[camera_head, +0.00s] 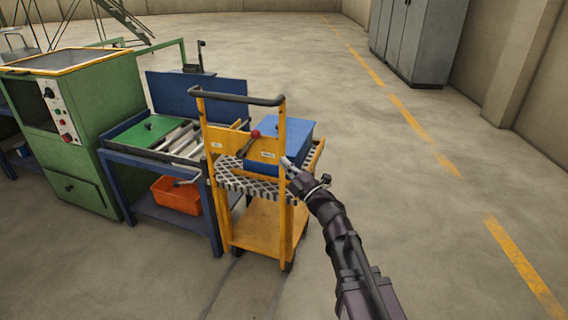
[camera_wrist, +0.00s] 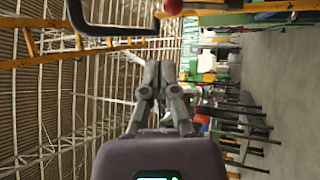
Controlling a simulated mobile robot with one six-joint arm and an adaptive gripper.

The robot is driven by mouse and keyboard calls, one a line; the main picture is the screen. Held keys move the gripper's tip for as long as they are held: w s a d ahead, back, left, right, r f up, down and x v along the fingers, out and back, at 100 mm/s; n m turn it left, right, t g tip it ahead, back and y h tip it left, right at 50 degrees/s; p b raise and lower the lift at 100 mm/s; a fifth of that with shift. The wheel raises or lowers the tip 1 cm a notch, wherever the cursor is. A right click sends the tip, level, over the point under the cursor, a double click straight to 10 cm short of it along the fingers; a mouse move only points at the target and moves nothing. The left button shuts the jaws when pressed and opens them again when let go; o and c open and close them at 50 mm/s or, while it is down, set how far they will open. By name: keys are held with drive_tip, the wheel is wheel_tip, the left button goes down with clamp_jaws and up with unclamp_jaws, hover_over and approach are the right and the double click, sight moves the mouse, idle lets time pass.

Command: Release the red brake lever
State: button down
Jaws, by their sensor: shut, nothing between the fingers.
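The brake lever (camera_head: 255,134) has a red ball knob on a short dark shaft. It is mounted on the yellow front panel of a cart (camera_head: 231,141), under the cart's dark push handle. It leans toward the upper right, between two small white labels. My gripper (camera_head: 286,162) is to the right of the lever and a little lower in the picture, apart from it, in front of the cart's right post. In the wrist view the red knob (camera_wrist: 173,6) is at the top edge, partly cut off. There my gripper (camera_wrist: 160,66) shows its fingers together and empty.
A blue box (camera_head: 283,142) sits on the cart's perforated deck. A blue roller table (camera_head: 146,160) with an orange bin (camera_head: 177,195) stands left of the cart, beside a green furnace (camera_head: 62,125). Grey cabinets (camera_head: 415,40) stand at the back. The floor right of the cart is clear.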

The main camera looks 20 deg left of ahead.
drive_tip(key=w+d+f+m+t+h, duration=0.1)
drive_tip(key=w+d+f+m+h, duration=0.25)
drive_tip(key=d+m+h, duration=0.4)
drive_tip(key=w+d+f+m+t+h, duration=0.15)
drive_tip(key=d+f+m+h, duration=0.35)
drive_tip(key=d, duration=0.5)
drive_tip(key=w+d+f+m+h, duration=0.35)
drive_tip(key=d+m+h, duration=0.3)
drive_tip(key=d, duration=0.25)
drive_tip(key=s+d+f+m+g, duration=0.4)
drive_tip(key=s+d+f+g, duration=0.2)
drive_tip(key=s, duration=0.2)
drive_tip(key=s+d+f+m+g, duration=0.4)
drive_tip(key=s+d+f+g, duration=0.15)
drive_tip(key=s, duration=0.25)
drive_tip(key=s+r+g+p, duration=0.1)
drive_tip(key=s+r+p, duration=0.1)
drive_tip(key=r+p, duration=1.6)
drive_tip(key=s+r+g+p, duration=0.1)
drive_tip(key=s+r+p, duration=0.1)
drive_tip(key=r+p, duration=1.7)
drive_tip(key=shift+a+g+y+p, duration=0.15)
drive_tip(key=shift+g+y+p, duration=0.15)
drive_tip(key=shift+p, duration=0.25)
drive_tip(key=c, duration=1.4)
unclamp_jaws()
drive_tip(key=shift+f, duration=0.1)
